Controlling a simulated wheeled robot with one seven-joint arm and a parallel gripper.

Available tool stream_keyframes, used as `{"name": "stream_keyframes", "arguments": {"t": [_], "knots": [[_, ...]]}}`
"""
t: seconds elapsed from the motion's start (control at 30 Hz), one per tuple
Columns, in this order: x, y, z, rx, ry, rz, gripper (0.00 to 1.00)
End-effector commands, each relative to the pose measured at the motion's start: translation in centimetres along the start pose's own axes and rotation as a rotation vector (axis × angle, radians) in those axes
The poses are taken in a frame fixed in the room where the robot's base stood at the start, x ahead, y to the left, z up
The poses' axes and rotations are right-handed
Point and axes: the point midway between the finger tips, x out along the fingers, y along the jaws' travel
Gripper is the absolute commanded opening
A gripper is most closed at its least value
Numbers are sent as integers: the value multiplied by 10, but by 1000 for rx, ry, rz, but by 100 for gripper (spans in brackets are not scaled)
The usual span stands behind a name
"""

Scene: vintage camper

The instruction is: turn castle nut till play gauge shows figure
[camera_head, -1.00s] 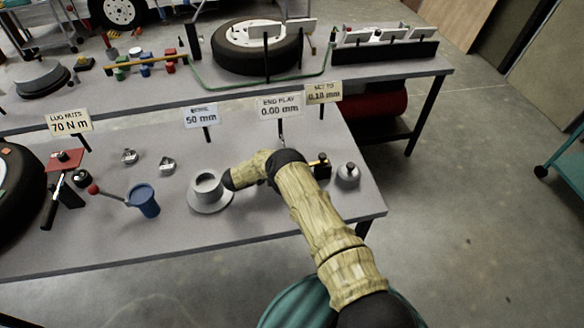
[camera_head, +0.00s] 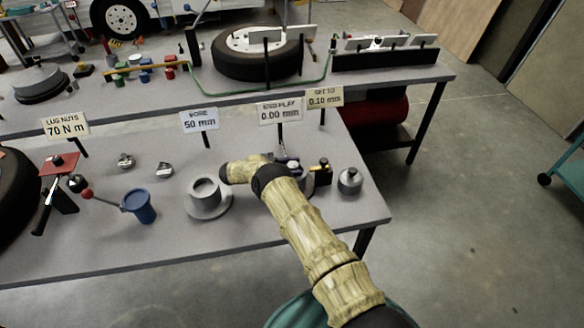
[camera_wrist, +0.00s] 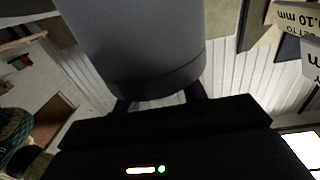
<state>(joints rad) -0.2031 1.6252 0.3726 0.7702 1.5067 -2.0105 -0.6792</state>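The end play gauge sign (camera_head: 280,112) reads 0.00 mm. The sign beside it (camera_head: 323,98) reads 0.10 mm, its top line seemingly "set to". In the head view my arm covers most of the spot in front of these signs, and I cannot make out the castle nut. My gripper (camera_wrist: 160,100) shows in the wrist view with two dark fingers apart, at the lower end of a large grey cylinder (camera_wrist: 135,45). The fingertips are hidden by the cylinder, so I cannot tell whether they touch it. The 0.10 mm sign also shows there upside down (camera_wrist: 296,17).
A grey flanged hub (camera_head: 207,200) stands left of my arm, with a blue cup (camera_head: 140,207) further left. A small grey round part (camera_head: 350,181) sits to the right near the bench edge. A wheel (camera_head: 257,50) lies on the back bench.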

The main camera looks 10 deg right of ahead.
Motion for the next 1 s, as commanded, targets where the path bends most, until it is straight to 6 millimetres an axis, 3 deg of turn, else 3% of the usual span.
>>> {"name": "stream_keyframes", "arguments": {"t": [0.47, 1.0], "knots": [[0, -1, -5, 0, -1, 0, 55], [0, -3, -78, 2, 0, 0, 55]]}}
